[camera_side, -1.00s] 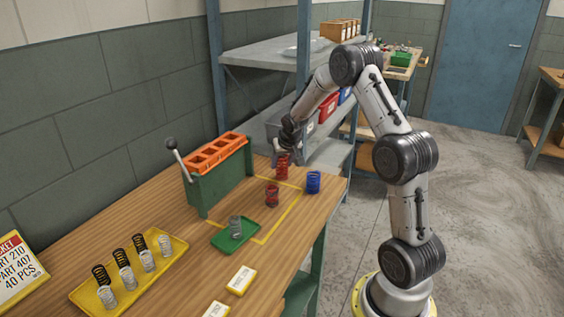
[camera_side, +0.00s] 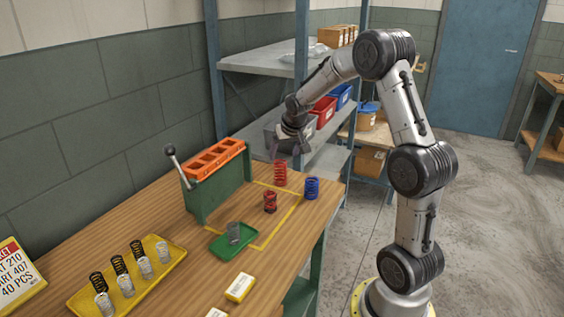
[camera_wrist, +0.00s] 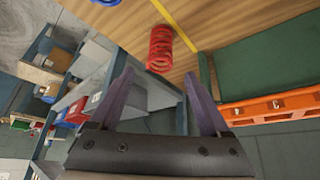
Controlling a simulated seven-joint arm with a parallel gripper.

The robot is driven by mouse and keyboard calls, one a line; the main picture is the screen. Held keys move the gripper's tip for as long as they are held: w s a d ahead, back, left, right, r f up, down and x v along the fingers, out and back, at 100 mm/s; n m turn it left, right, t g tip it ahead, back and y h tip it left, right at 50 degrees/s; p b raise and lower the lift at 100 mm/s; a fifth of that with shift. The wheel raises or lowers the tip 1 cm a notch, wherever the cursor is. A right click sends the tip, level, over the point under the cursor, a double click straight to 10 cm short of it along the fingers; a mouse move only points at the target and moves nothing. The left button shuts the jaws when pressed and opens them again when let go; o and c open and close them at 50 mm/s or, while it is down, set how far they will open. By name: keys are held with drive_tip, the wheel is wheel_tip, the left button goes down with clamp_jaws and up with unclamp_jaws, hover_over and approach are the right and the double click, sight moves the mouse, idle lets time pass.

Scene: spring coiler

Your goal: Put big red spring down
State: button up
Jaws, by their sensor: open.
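The big red spring (camera_side: 280,172) stands upright on the wooden table, at the far end of the yellow-outlined area. In the wrist view it shows as a red coil (camera_wrist: 160,49) just beyond my fingertips. My gripper (camera_side: 290,151) is open and empty, above the spring and apart from it. Its two purple-grey fingers (camera_wrist: 159,76) are spread wide in the wrist view, with nothing between them.
A shorter red spring (camera_side: 270,201) and a blue spring (camera_side: 312,188) stand nearby. A green fixture with an orange top (camera_side: 217,158) stands left. Shelving with bins (camera_side: 325,112) is behind. A yellow tray (camera_side: 178,243) holds several springs.

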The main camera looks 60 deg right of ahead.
drive_tip(key=s+a+r+n+y, duration=0.1)
drive_tip(key=s+a+r, duration=0.2)
drive_tip(key=a, duration=0.3)
drive_tip(key=s+a+r+n+t, duration=0.1)
drive_tip(key=s+a+r+n, duration=0.1)
drive_tip(key=s+a+r, duration=0.3)
drive_tip(key=s+a+r+n+y, duration=0.1)
drive_tip(key=a+r, duration=0.1)
drive_tip(key=a, duration=0.5)
drive_tip(key=s+a+f+n+y, duration=0.1)
drive_tip(key=s+a+n, duration=0.4)
drive_tip(key=s+a, duration=0.7)
drive_tip(key=shift+s+f+y, duration=0.15)
drive_tip(key=shift+s+y, duration=0.45)
drive_tip(key=shift+s, duration=0.65)
